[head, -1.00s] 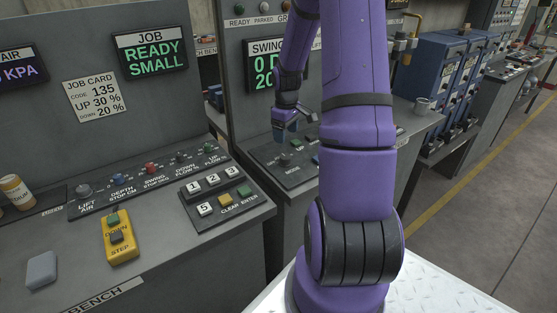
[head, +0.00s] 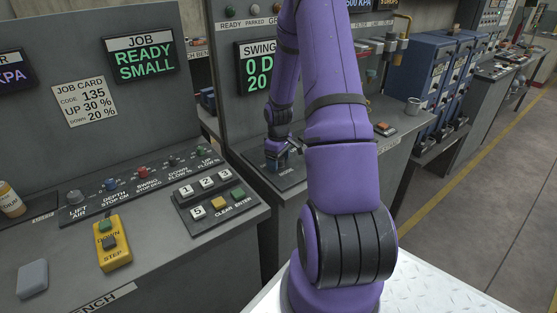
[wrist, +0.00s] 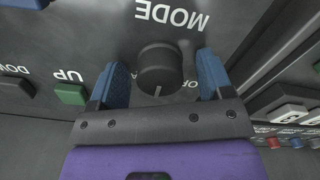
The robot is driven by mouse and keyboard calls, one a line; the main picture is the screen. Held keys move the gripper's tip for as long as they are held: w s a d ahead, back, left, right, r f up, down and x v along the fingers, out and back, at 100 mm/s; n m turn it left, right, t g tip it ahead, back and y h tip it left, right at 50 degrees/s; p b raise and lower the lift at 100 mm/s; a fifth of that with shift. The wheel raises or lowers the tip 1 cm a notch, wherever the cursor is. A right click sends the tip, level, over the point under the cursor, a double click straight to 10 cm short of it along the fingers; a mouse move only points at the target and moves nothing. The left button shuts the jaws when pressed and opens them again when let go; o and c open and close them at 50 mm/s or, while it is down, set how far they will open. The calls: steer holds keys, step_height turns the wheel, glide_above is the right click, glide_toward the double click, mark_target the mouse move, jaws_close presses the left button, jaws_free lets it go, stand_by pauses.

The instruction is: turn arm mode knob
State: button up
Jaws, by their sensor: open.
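The mode knob (wrist: 160,68) is a black round knob with a pale pointer line, on a dark grey panel under the upside-down word MODE in the wrist view. My gripper (wrist: 163,80) is open, with one blue finger on each side of the knob. A small gap shows between the knob and each finger. In the head view my gripper (head: 275,162) is low over the panel in front of the SWING display (head: 259,68). The knob is hidden there behind the gripper. Part of the lettering beside the knob is covered by the right finger.
A green UP button (wrist: 71,94) and a dark DOWN button (wrist: 17,86) sit left of the knob in the wrist view. In the head view, a keypad (head: 211,196) and a yellow step pendant (head: 113,243) are on the nearer bench.

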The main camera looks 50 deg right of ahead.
steer(key=c, duration=0.9)
steer(key=m, duration=0.4)
steer(key=shift+m, duration=0.3)
steer(key=m, duration=0.4)
steer(key=shift+m, duration=0.3)
steer(key=o, duration=0.9)
